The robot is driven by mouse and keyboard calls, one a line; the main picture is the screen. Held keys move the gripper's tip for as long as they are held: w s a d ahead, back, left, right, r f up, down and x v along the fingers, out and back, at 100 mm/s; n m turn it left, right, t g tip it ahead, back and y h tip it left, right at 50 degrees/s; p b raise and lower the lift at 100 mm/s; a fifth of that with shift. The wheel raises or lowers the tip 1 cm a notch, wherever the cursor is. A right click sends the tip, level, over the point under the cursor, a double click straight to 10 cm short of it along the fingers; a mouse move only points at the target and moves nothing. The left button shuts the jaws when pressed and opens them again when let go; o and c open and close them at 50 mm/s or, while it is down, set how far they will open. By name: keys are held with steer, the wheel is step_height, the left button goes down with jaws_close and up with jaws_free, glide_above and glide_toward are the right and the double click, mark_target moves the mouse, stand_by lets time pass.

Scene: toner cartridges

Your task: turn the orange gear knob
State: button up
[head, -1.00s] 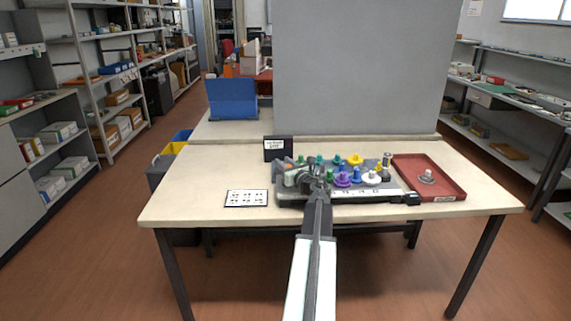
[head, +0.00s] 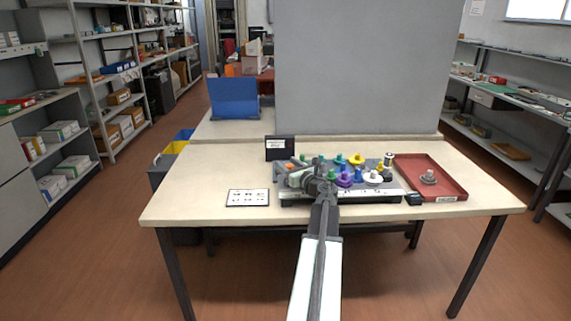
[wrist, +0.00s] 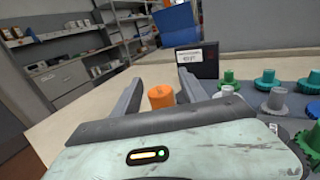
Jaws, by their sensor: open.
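The orange gear knob (wrist: 161,96) shows in the wrist view between the two fingers of my gripper (wrist: 159,78). The fingers are apart, with visible space on both sides of the knob. The knob's lower part is hidden behind the gripper body. In the head view, a small orange patch of the knob (head: 290,166) shows at the left end of the grey board (head: 345,199). My gripper (head: 290,174) is at that end of the board, low and partly covering it. I cannot tell whether a finger touches the knob.
Green, teal, purple, blue, yellow and white knobs stand on the board right of the gripper. A dark sign (head: 280,148) stands behind the board. A red tray (head: 445,188) is at right, and a printed card (head: 248,197) lies at left on bare table.

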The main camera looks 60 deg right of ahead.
steer(key=v, duration=0.6)
steer(key=shift+s+a, duration=0.15)
